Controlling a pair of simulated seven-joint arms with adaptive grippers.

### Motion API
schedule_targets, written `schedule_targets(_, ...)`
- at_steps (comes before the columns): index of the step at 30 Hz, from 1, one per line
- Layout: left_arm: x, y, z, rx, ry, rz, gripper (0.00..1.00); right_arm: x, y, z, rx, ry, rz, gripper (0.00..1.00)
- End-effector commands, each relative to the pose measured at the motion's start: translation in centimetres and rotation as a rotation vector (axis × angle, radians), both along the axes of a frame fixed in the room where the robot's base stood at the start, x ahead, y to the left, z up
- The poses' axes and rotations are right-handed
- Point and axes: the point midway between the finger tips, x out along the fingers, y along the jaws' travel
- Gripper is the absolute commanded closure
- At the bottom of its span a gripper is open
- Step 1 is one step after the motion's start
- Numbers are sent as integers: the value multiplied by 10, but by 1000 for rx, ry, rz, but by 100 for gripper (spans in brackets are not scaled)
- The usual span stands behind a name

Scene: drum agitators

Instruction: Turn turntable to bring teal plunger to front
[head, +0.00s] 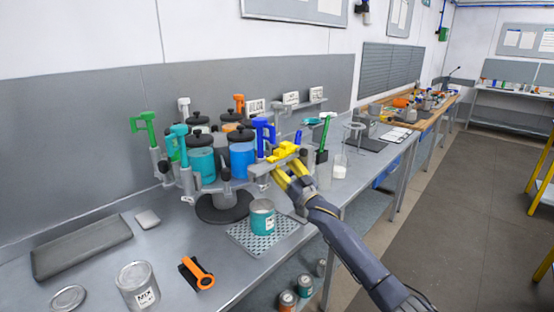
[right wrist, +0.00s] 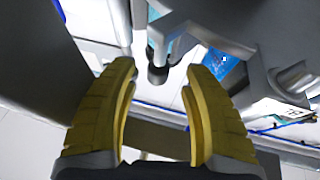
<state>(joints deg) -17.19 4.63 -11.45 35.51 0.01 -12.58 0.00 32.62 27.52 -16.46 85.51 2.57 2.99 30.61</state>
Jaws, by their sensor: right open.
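The turntable, on a dark round base (head: 222,208), carries several jars and upright plungers around its rim. The teal plunger (head: 180,138) stands at its left front, beside a green plunger (head: 148,126). A blue plunger (head: 264,137) stands at the right. My right gripper (head: 288,168) is at the turntable's right side, its yellow fingers close to the grey rim parts. In the right wrist view its fingers (right wrist: 160,85) are apart with nothing clearly held; a dark-tipped grey post (right wrist: 157,74) shows beyond them. Contact cannot be told. My left gripper is out of view.
A teal can (head: 262,218) stands on a perforated mat (head: 243,240) in front. A white-grey can (head: 137,285), an orange tool (head: 197,273) and a dark tray (head: 80,247) lie front left. A green-handled brush-like tool (head: 325,138) stands right of the gripper. The wall is behind.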

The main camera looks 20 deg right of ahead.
Motion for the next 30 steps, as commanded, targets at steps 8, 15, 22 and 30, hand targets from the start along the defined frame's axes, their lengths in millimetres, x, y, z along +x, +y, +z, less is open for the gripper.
schedule_targets(8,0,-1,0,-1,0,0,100,-41,-10,-18,-2,1,1,52)
schedule_targets(15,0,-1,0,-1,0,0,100,-62,-15,-27,0,0,2,52)
schedule_targets(22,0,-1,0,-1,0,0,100,-70,-18,-29,0,-1,1,52)
schedule_targets(30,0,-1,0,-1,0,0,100,-71,-18,-30,0,-1,1,52)
